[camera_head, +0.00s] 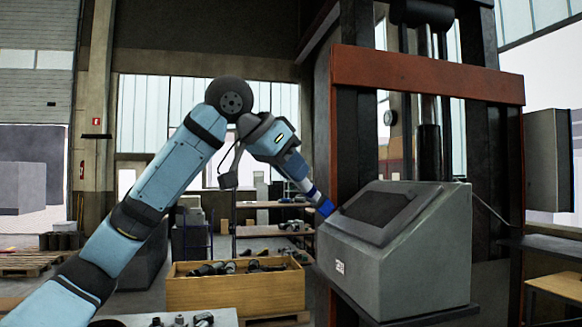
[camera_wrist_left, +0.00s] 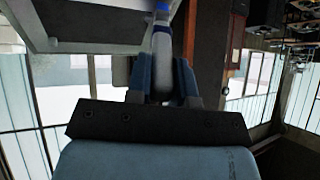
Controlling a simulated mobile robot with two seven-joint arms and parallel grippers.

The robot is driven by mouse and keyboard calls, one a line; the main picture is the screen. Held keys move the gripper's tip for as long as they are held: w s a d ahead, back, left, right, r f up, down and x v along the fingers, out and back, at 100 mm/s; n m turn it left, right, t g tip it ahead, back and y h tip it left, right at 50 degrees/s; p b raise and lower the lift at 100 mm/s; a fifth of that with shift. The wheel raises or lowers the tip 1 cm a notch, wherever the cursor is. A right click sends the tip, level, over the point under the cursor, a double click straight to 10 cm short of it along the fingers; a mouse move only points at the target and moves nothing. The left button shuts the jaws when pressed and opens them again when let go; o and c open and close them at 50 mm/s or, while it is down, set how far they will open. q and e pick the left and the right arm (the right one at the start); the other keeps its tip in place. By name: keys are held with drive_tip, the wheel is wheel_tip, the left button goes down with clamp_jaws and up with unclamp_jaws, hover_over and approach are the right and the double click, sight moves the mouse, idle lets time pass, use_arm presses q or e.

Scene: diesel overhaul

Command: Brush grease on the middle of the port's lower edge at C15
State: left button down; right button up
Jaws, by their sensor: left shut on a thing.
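My left gripper (camera_head: 299,180) is shut on a brush (camera_head: 325,206) with a pale handle and a blue end, pointing down to the right. In the left wrist view the fingers (camera_wrist_left: 163,80) close around the pale handle, and the brush's blue band (camera_wrist_left: 161,12) shows at the top edge. A grey cabinet (camera_head: 425,262) has a sloped face with a dark, framed port (camera_head: 378,208). The brush's blue end is beside the port's left corner; I cannot tell whether it touches. A small white label (camera_head: 340,267) is too small to read. My right gripper is not in view.
A red-brown press frame (camera_head: 425,75) stands close behind the cabinet. A wooden crate (camera_head: 236,293) of dark parts is at the lower middle. Shelves (camera_head: 270,230) stand behind it. A pale table (camera_head: 190,318) with small parts is at the bottom edge.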

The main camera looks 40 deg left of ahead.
use_arm(q)
drive_tip(key=shift+w+d+f, duration=0.2)
drive_tip(key=shift+f, duration=0.2)
drive_tip(key=shift+s+d, duration=5.5)
drive_tip(key=shift+d, duration=1)
drive_tip(key=shift+w+a, duration=1.8)
drive_tip(key=shift+a, duration=0.4)
drive_tip(key=shift+w+a, duration=1.8)
drive_tip(key=shift+a, duration=0.35)
drive_tip(key=shift+w+a, duration=1.8)
drive_tip(key=shift+a, duration=0.4)
drive_tip(key=shift+w, duration=0.2)
drive_tip(key=shift+s, duration=0.1)
